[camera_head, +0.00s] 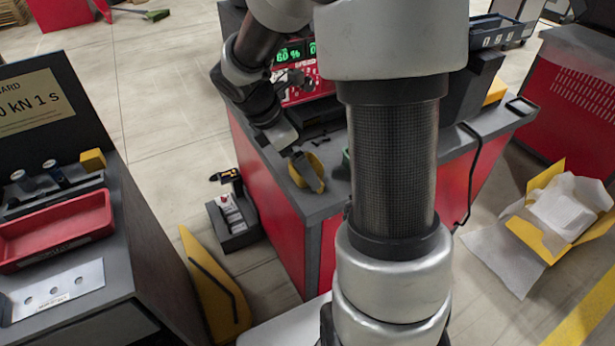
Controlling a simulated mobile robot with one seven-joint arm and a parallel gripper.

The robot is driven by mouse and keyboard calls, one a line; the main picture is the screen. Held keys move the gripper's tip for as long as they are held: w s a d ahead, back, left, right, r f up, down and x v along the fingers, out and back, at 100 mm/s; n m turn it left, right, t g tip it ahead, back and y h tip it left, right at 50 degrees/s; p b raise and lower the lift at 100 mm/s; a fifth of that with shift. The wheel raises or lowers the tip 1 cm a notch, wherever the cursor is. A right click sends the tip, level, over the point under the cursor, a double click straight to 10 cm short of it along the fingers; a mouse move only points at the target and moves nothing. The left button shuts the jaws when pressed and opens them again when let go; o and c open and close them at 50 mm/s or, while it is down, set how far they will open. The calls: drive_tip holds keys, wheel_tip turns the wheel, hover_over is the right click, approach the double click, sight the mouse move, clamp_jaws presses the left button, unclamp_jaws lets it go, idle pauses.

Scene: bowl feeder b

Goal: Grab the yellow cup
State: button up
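A small yellow round thing (308,173), which looks like the yellow cup, is at the front left corner of the grey-topped red workbench (328,205). Its dark inner side shows, and I cannot tell whether it stands or is tilted. My gripper (283,138) is at the end of my arm, just above and left of the cup in the picture. Its fingers are not clear, so I cannot tell whether they are open or whether they touch the cup. My own arm crosses the middle of the view and hides much of the bench top.
A green-lit display (290,54) stands at the bench's back. Left is another bench with a red tray (55,229) and yellow block (92,160). A black box with a handled tool (232,215) and a yellow panel (214,290) are on the floor. An open yellow carton (548,238) lies right.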

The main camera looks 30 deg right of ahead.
drive_tip(key=b+x, duration=0.1)
drive_tip(key=x, duration=0.3)
drive_tip(key=shift+d, duration=0.15)
drive_tip(key=shift+c, duration=0.4)
drive_tip(key=shift+r, duration=0.1)
drive_tip(key=c, duration=1)
